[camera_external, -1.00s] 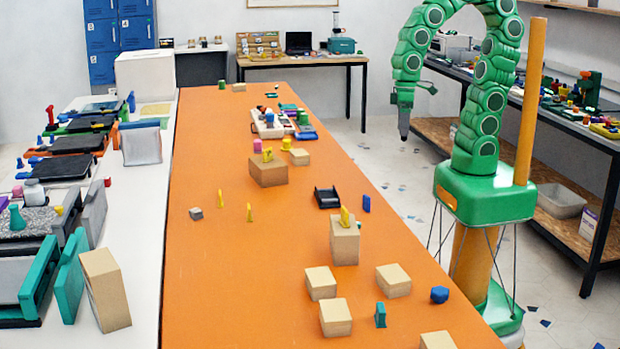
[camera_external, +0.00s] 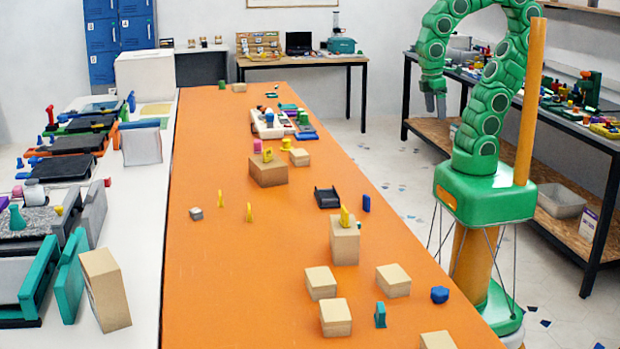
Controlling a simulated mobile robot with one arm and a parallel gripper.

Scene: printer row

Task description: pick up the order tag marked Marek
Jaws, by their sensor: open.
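Small upright yellow tags stand on the orange table (camera_external: 270,290). One yellow tag (camera_external: 345,217) is on top of a tall cardboard box (camera_external: 344,243), another (camera_external: 267,154) is on a box (camera_external: 268,172) farther back. Two more yellow tags, one (camera_external: 221,199) and another (camera_external: 249,212), stand on the bare table top. Any writing on them is too small to read, so I cannot tell which is marked Marek. My gripper (camera_external: 436,104) hangs pointing down beyond the table's right edge, over the floor, well away from every tag. It is open and holds nothing visible.
Several cardboard boxes (camera_external: 394,281) stand at the near right of the table. A black tray (camera_external: 327,197), a blue piece (camera_external: 439,294) and a teal piece (camera_external: 380,315) are also there. A small grey cube (camera_external: 196,214) lies at left. The near-left table top is clear.

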